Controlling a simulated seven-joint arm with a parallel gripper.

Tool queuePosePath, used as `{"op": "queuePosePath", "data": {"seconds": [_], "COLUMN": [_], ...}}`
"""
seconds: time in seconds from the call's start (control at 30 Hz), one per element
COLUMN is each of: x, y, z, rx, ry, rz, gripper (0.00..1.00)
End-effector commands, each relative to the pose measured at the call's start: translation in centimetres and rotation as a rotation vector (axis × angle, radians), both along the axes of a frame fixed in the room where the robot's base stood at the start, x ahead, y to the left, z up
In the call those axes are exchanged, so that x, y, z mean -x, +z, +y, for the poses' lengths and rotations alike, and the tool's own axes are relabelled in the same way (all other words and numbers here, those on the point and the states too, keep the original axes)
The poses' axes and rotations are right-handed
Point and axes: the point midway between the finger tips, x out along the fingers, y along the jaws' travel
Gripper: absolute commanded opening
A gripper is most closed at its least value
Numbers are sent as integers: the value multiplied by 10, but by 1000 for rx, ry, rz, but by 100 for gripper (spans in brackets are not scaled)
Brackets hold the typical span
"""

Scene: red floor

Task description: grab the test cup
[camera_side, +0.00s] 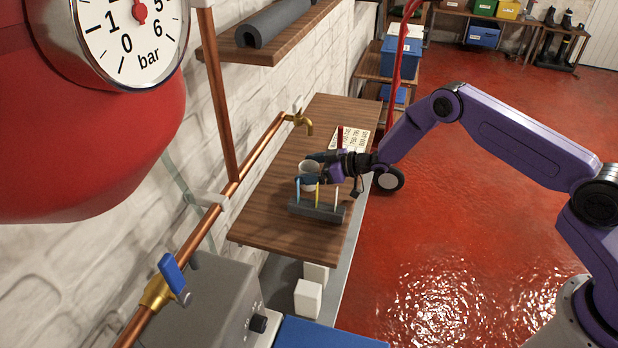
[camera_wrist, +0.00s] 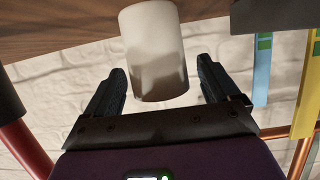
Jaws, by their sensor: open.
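The test cup (camera_wrist: 152,52) is a plain whitish cylinder. In the wrist view it stands at the top centre, its near part between the two fingertips of my gripper (camera_wrist: 162,88), with a visible gap on each side. In the side view the cup (camera_side: 309,171) is on the wooden bench (camera_side: 264,215), partly hidden by my gripper (camera_side: 312,168). The gripper is open, its dark fingers on either side of the cup.
A grey rack (camera_side: 316,211) with blue, yellow and white upright pieces stands close in front of the cup. A brass tap (camera_side: 300,121) juts from the wall behind. A printed sheet (camera_side: 350,138) and a dark red upright object (camera_side: 340,138) are near the bench's far right.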

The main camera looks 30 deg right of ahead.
Motion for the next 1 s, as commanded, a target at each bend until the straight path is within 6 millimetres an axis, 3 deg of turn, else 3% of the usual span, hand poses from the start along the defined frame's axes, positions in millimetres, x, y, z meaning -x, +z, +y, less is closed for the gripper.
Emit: {"op": "queuePosePath", "data": {"seconds": [0.3,0.33,0.5,0.57,1.0], "x": [-3,-3,-3,-3,-3], "y": [-1,-1,-1,-1,3], "z": [3,2,2,2,2], "rx": [0,0,0,0,-1], "ry": [0,0,0,0,0], "rz": [0,0,0,-1,-2], "gripper": [89,82,32,27,26]}}
